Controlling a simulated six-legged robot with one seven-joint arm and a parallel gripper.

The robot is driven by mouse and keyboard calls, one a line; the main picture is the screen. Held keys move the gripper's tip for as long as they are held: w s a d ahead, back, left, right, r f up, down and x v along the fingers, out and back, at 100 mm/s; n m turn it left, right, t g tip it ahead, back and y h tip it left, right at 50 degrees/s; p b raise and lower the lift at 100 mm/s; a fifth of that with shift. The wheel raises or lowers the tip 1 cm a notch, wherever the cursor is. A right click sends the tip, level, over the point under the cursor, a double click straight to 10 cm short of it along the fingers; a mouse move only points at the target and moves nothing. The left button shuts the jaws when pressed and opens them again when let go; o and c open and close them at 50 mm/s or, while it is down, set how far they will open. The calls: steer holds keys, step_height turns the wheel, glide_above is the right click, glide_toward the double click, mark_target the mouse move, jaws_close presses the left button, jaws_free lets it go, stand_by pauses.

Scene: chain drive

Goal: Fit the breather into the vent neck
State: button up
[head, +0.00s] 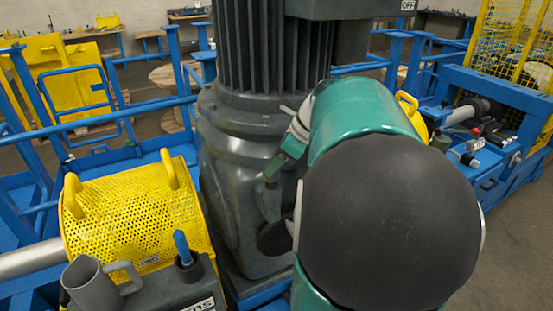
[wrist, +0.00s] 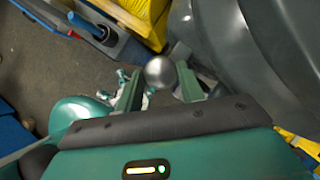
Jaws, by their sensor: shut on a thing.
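My gripper (wrist: 160,82) is shut on the breather (wrist: 158,71), a shiny silver rounded piece between the two green fingertips in the wrist view. In the head view my gripper (head: 274,168) points down in front of the large grey gear housing (head: 225,185). The breather cannot be made out clearly there. A dark round opening (head: 275,238) shows low on the housing, partly covered by my arm. I cannot tell whether it is the vent neck, and no neck is clearly visible in either view.
A yellow perforated guard (head: 135,215) stands left of the housing. A grey mug (head: 90,283) and a blue-handled tool (head: 183,250) in a dark holder stand on a box in front. Blue rails (head: 110,118) run behind. The finned motor (head: 270,50) rises above the housing.

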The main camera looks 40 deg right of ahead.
steer(key=shift+f, duration=0.4)
steer(key=o, duration=1.1)
steer(key=v, duration=1.4)
